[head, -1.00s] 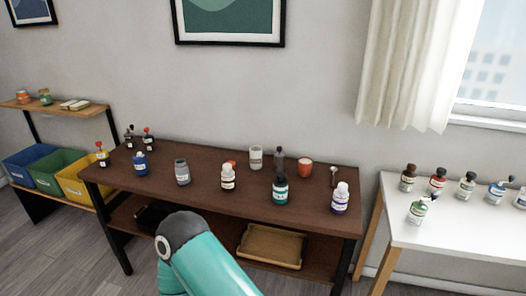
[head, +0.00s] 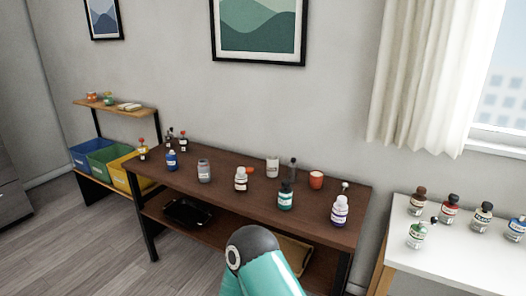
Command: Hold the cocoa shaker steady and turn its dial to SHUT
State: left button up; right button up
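Several labelled bottles and jars stand on a dark brown table. Among them are a blue one (head: 171,161), a grey one (head: 205,171), a white one with a brown top (head: 241,180), a teal one (head: 286,196) and a white and purple one (head: 340,211). I cannot tell which, if any, is the cocoa shaker; the labels are too small to read and no dial can be made out. A teal section of my own arm shows at the bottom centre. Neither gripper is in view.
The brown table (head: 300,216) has a lower shelf with a black tray (head: 187,212) and a wooden tray (head: 294,256). A white table (head: 450,262) with more bottles stands at right. Blue, green and yellow bins (head: 124,172) stand at left. The floor at front left is clear.

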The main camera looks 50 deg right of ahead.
aim_at(241, 174)
jog(key=u, duration=1.85)
jog(key=i, duration=0.1)
jog(key=z, duration=3.3)
jog(key=i, duration=0.75)
